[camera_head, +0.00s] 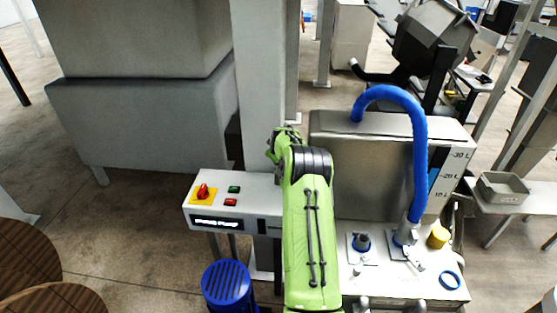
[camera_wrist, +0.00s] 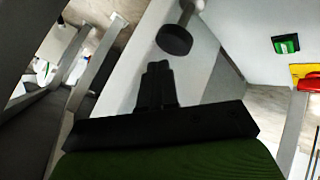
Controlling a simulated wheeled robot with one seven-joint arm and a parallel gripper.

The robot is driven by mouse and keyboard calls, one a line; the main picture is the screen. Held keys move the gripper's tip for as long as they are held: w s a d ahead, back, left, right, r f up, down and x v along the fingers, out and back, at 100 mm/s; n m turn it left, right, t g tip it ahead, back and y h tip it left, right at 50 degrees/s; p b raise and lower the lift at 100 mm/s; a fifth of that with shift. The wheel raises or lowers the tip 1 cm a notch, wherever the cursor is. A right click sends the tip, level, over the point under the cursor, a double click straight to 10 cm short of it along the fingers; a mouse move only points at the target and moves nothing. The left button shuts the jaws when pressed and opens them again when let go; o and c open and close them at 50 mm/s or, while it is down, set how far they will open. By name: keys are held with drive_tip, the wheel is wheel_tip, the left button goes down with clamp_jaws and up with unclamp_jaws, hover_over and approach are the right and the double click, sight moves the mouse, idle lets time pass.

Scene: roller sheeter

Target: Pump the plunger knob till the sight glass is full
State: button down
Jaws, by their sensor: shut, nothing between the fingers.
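A dark round knob on a grey rod, which looks like the plunger knob (camera_wrist: 174,40), is in the upper middle of the wrist view. My gripper (camera_wrist: 158,68) is shut and empty, its black fingertips just short of the knob in the picture; I see a small gap between them. In the head view my green arm hides the knob and the fingertips. The sight glass (camera_head: 434,179) is a narrow strip on the tank's right side, beside marks of 10, 20 and 30 L. Its lower part is blue to about the 20 L mark; above that it is dark.
The grey tank (camera_head: 365,160) stands behind my arm with a blue hose (camera_head: 420,140) arching over it. A control box (camera_head: 262,190) with a red switch on yellow (camera_head: 204,192) is left of my arm. A blue motor (camera_head: 227,286) stands below it.

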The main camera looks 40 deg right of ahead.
drive_tip(key=shift+f, duration=0.15)
idle(0.7)
drive_tip(key=shift+f+b, duration=0.3)
drive_tip(key=shift+b, duration=0.25)
drive_tip(key=shift+s+f+b, duration=0.1)
drive_tip(key=shift+f+b, duration=1.55)
drive_tip(key=shift+f, duration=0.4)
idle(1.1)
drive_tip(key=shift+r, duration=0.15)
drive_tip(key=shift+r+p, duration=1.25)
drive_tip(key=shift+r, duration=1.05)
drive_tip(key=shift+r, duration=0.1)
drive_tip(key=shift+r+p, duration=1.5)
drive_tip(key=shift+r, duration=0.95)
